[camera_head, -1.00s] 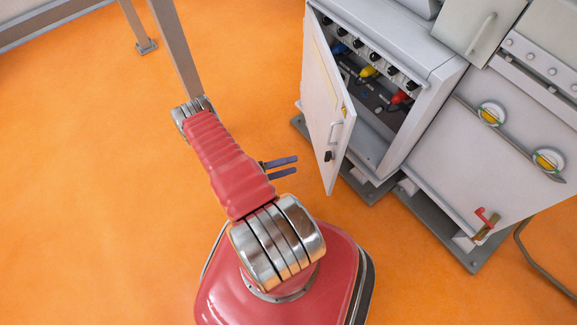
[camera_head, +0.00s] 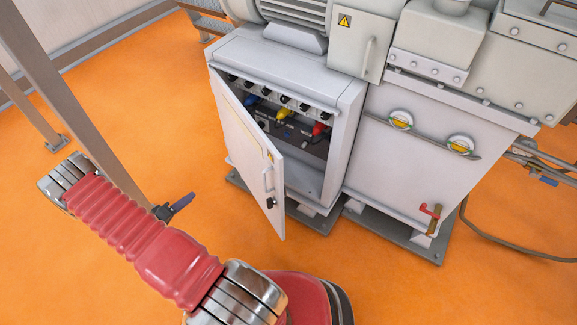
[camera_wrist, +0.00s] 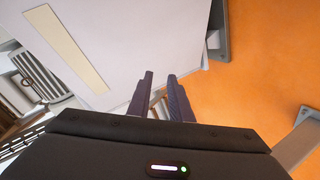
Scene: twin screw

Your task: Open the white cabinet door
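The white cabinet (camera_head: 345,110) stands with its door (camera_head: 245,155) partly open, swung out from the left side. The door has a grey handle (camera_head: 268,182) and a black latch (camera_head: 271,203) near its free edge. My gripper (camera_head: 186,202) is left of the door, apart from it and the handle, and holds nothing. In the wrist view the two dark fingers of my gripper (camera_wrist: 160,76) are apart, with a pale panel, likely the door's outer face (camera_wrist: 150,35), ahead of them. The handle cannot be made out clearly in the wrist view.
Inside the cabinet are blue, yellow and red connectors (camera_head: 284,116). Right of it stands a grey machine housing (camera_head: 400,160) with a red lever (camera_head: 430,212). A grey post (camera_head: 75,95) rises behind my arm.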

